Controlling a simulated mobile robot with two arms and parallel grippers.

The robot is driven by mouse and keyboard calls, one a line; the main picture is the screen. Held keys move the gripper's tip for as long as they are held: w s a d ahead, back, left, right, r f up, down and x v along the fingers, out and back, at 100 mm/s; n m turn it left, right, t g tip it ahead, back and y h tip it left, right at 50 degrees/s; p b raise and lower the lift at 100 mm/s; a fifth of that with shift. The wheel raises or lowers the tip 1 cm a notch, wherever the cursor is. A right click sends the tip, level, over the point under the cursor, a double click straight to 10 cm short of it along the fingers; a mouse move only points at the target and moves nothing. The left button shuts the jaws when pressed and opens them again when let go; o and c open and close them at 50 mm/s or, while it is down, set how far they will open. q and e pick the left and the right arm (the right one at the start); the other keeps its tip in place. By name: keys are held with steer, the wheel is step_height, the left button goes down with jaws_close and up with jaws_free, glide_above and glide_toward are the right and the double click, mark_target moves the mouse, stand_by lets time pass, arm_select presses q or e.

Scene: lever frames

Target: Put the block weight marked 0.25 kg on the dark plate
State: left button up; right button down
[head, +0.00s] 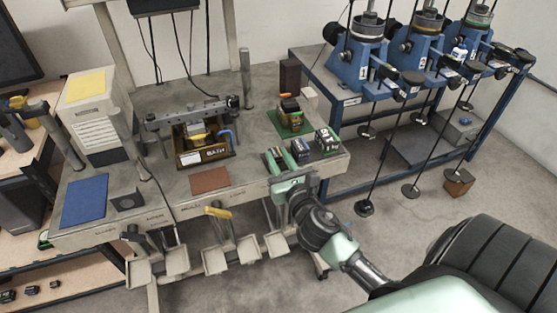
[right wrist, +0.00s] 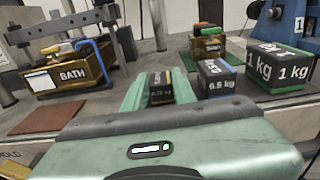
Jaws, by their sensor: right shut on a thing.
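My right gripper (head: 287,160) is at the front right of the bench. In the right wrist view its green fingers (right wrist: 160,92) are shut on a small dark block with a yellow band (right wrist: 160,84); its marking is not readable. A 0.5 kg block (right wrist: 218,82) with a blue edge and a 1 kg block (right wrist: 281,66) with a green edge stand to its right. They also show in the head view, the 1 kg block (head: 327,139) rightmost. A dark flat slab (head: 410,150) lies low under the lever frames; I cannot tell if it is the dark plate. My left gripper is out of view.
A box marked BATH (head: 204,150) stands mid-bench. A brown-red mat (head: 210,180), a green mat (head: 280,126) and a blue mat (head: 85,200) lie on the bench. Blue lever frames (head: 358,65) with hanging rods stand at the right. Handles and trays hang at the bench front.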

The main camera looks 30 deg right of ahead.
steer(key=shift+r, duration=0.1)
steer(key=shift+f, duration=0.2)
steer(key=c, duration=1.1)
jaws_free()
steer(key=shift+c, duration=0.2)
steer(key=shift+r, duration=0.25)
steer(key=b+v, duration=0.2)
steer(key=v, duration=1)
steer(key=shift+f+b, duration=0.15)
steer(key=shift+b, duration=0.2)
